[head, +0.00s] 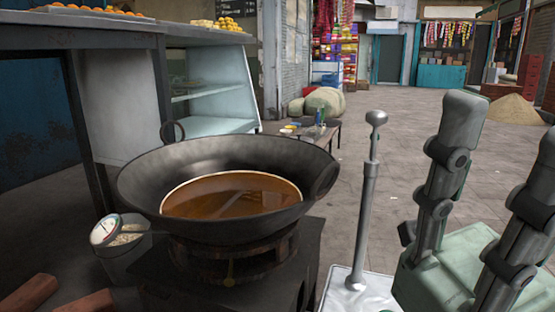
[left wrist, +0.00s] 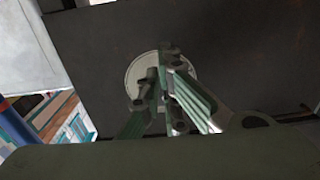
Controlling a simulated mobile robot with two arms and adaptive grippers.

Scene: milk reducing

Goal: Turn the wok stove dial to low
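The black wok (head: 150,190) holds brown liquid and sits on a dark stove (head: 190,285). A small yellowish piece (head: 229,281), possibly the dial's pointer, shows on the stove front. The fingers partly hide the disc. Contact and any gap between the tips are unclear.
A grey bucket (head: 125,258) stands left of the stove. A silver post (head: 366,215) rises from a pale base on the right. A counter (head: 75,38) with food is behind left. Paved floor (head: 410,130) is open behind the post.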

